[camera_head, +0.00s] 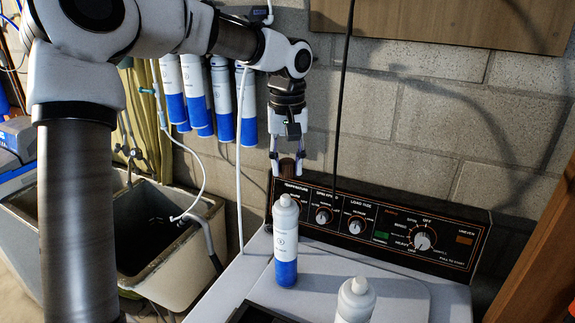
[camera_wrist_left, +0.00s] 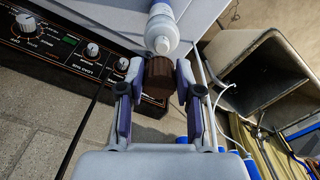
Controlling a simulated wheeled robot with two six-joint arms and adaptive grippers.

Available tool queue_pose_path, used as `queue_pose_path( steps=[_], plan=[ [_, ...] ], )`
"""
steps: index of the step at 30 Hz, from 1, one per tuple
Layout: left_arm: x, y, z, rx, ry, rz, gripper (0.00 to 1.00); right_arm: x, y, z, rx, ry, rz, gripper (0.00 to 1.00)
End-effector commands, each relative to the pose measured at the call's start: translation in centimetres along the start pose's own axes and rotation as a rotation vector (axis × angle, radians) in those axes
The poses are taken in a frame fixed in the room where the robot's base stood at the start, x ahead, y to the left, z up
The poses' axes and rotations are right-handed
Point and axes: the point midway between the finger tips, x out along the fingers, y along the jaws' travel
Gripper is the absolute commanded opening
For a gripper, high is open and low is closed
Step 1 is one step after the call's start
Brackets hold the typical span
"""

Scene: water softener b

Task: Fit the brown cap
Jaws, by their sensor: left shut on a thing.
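My left gripper (camera_head: 287,163) is shut on the brown cap (camera_head: 287,168) and holds it in front of the wall, near the left end of the washer's control panel. In the left wrist view the brown cap (camera_wrist_left: 159,80) sits between the two fingers of the gripper (camera_wrist_left: 159,74). A white and blue bottle (camera_head: 286,245) stands upright on the washer, below the cap in the head view. Its white top (camera_wrist_left: 162,45) appears just beyond the cap in the left wrist view. I cannot tell the gap between them. My right gripper is not in view.
A second bottle (camera_head: 355,301) stands at the front of the washer. The control panel (camera_head: 385,229) with knobs runs along the back. A sink (camera_head: 165,245) stands at left. Several blue and white filter cylinders (camera_head: 222,100) hang on the wall. A thin dark cable hangs right of the gripper.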

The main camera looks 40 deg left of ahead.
Motion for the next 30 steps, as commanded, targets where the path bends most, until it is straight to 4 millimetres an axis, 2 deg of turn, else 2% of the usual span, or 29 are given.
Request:
queue_pose_path(
  steps=[7,21,30],
  plan=[
    [-0.2,0.0,0.0,-0.007,-0.001,0.001,0.0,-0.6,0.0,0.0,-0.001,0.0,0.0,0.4],
    [4.6,0.0,0.1,-0.006,-0.001,0.001,0.0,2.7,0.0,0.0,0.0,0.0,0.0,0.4],
    [4.3,0.0,0.2,-0.006,-0.001,0.001,0.0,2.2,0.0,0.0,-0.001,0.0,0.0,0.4]
  ],
)
